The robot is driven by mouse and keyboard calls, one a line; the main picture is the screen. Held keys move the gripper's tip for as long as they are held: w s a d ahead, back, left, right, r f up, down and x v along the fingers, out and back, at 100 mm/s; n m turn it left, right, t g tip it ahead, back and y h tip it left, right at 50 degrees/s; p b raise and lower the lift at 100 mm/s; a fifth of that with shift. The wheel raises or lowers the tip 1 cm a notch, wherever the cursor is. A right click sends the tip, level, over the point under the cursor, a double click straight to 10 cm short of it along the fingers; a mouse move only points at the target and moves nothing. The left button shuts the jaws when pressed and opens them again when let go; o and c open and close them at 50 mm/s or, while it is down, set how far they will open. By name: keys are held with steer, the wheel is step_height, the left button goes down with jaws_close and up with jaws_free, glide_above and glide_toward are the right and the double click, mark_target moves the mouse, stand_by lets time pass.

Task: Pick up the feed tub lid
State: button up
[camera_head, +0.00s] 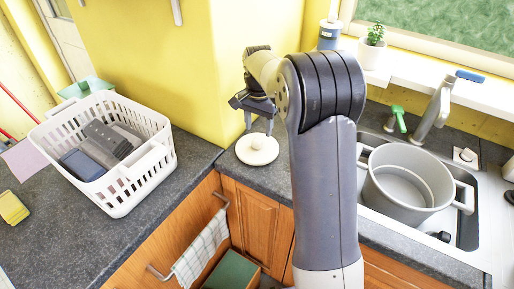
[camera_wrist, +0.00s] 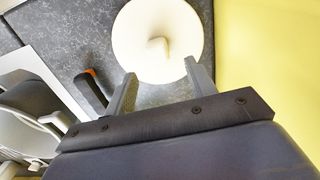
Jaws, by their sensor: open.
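The feed tub lid (camera_head: 257,150) is a round cream-white disc with a small raised knob, lying on the dark counter by the corner of the yellow wall. In the wrist view the lid (camera_wrist: 158,22) fills the top middle, its knob facing the camera. My gripper (camera_head: 259,117) is above the lid in the head view, pointing down. In the wrist view its two grey fingers (camera_wrist: 160,76) are apart, with nothing between them. The fingertips appear near the lid's lower edge in that picture; whether they touch it I cannot tell.
A white basket (camera_head: 119,190) with dark items stands left on the counter. A large grey pot (camera_head: 405,185) sits in the sink at right, near the tap (camera_head: 435,110). The yellow wall (camera_head: 190,70) rises close behind the lid. A dark orange-tipped object (camera_wrist: 90,92) lies near the fingers.

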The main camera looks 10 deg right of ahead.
mark_target(258, 138)
steer(key=shift+s+f+p, duration=0.1)
steer(key=shift+f+p, duration=0.35)
steer(key=shift+f, duration=2.25)
steer(key=shift+c, duration=0.4)
steer(key=c, duration=1)
